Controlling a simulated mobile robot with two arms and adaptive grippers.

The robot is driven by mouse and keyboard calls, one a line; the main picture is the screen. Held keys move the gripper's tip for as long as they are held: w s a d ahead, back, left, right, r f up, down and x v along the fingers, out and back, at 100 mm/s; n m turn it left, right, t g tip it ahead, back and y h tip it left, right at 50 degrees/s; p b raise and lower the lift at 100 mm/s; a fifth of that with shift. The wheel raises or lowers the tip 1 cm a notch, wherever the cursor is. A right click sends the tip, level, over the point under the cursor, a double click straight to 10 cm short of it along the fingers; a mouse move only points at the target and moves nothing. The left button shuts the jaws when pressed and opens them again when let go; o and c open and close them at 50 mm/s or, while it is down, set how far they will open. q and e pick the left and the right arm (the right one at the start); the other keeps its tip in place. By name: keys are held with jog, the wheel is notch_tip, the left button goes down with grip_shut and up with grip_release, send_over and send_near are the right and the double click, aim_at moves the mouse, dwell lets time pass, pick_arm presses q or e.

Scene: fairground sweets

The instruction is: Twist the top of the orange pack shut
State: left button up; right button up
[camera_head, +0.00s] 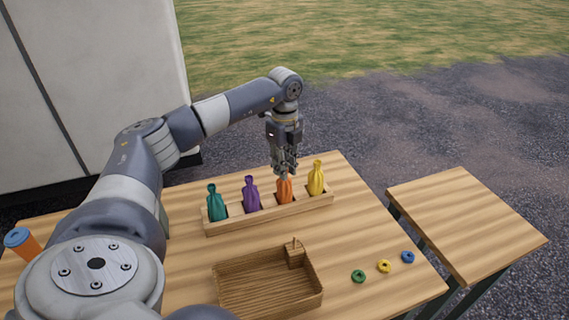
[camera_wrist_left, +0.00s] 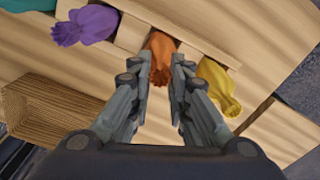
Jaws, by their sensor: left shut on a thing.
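The orange pack (camera_head: 284,190) stands upright in the wooden rack (camera_head: 270,215), between the purple pack (camera_head: 251,193) and the yellow pack (camera_head: 316,178). My left gripper (camera_head: 284,168) comes down from above and is shut on the top of the orange pack. In the left wrist view the orange pack (camera_wrist_left: 161,58) shows between the two fingertips of my left gripper (camera_wrist_left: 160,72). The fingers partly hide its top. My right gripper is not in view.
A green pack (camera_head: 216,203) fills the rack's left end. A wooden tray (camera_head: 270,310) with a small block (camera_head: 295,256) sits in front. Green (camera_head: 358,276), yellow (camera_head: 384,266) and blue (camera_head: 408,257) rings lie to its right. An orange cup (camera_head: 24,244) stands at far left.

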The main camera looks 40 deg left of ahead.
pick_arm(q)
jog(key=m+p, duration=0.1)
jog(key=m, duration=0.9)
jog(key=shift+m, duration=0.4)
jog(key=m, duration=0.5)
jog(key=shift+m+p, duration=0.35)
jog(key=shift+m, duration=0.05)
jog(key=m, duration=0.5)
jog(key=shift+m, duration=0.3)
jog(key=o, duration=0.7)
notch_tip(320, 180, up, 5)
jog(key=p, duration=0.4)
jog(key=shift+r, duration=0.1)
